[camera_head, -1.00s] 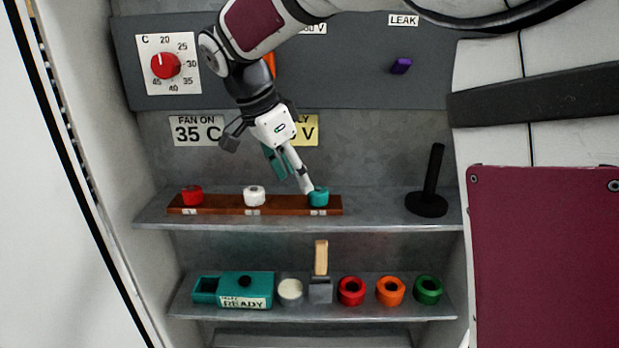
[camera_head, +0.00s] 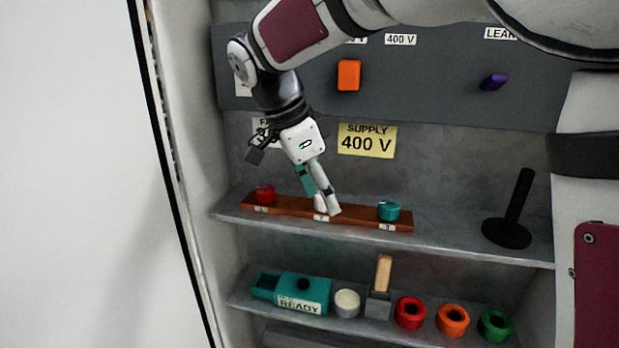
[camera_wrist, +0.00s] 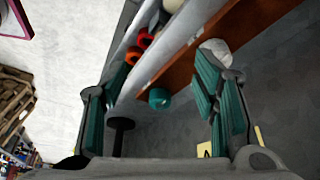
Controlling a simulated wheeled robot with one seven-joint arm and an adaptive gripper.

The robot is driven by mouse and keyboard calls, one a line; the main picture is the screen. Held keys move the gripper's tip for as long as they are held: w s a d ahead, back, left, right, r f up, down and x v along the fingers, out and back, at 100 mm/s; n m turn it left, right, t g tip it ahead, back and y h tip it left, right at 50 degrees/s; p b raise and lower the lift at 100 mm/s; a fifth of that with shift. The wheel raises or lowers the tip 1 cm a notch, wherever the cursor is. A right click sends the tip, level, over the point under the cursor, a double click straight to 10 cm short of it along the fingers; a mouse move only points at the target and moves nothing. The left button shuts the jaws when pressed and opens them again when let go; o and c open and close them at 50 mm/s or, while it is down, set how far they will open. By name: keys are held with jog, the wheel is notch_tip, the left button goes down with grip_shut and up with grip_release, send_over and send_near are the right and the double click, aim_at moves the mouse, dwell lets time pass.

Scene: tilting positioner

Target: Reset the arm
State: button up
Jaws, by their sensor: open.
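My gripper (camera_head: 320,198) is open and points down at the middle of a brown wooden strip (camera_head: 358,219) on the upper shelf. Its teal-padded fingers also show wide apart in the wrist view (camera_wrist: 160,92). The white round piece at the strip's middle is mostly hidden behind the fingers in the head view. In the wrist view a white piece (camera_wrist: 216,47) shows by the right finger; I cannot tell whether they touch. A red piece (camera_head: 265,194) sits at the strip's left end and a teal piece (camera_head: 388,211) at its right end.
A black upright post (camera_head: 515,205) stands right on the upper shelf. The lower shelf holds a teal box (camera_head: 305,289), a cream round piece (camera_head: 347,303), a wooden-handled block (camera_head: 379,300) and coloured rings (camera_head: 452,320).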

jog(key=s+d+n+t+y, duration=0.1)
jog(key=s+d+n, duration=0.3)
jog(key=s, duration=0.3)
jog(key=s+d+f+n+t+y, duration=0.1)
jog(key=s+d+n, duration=0.4)
jog(key=s, duration=0.3)
jog(key=s+d+f+n+t+y, duration=0.1)
jog(key=s+d+n+y, duration=0.1)
jog(key=s+d+n, duration=0.3)
jog(key=s+n, duration=0.1)
jog(key=s, duration=0.2)
jog(key=shift+s+t, duration=0.2)
jog(key=shift+t, duration=0.2)
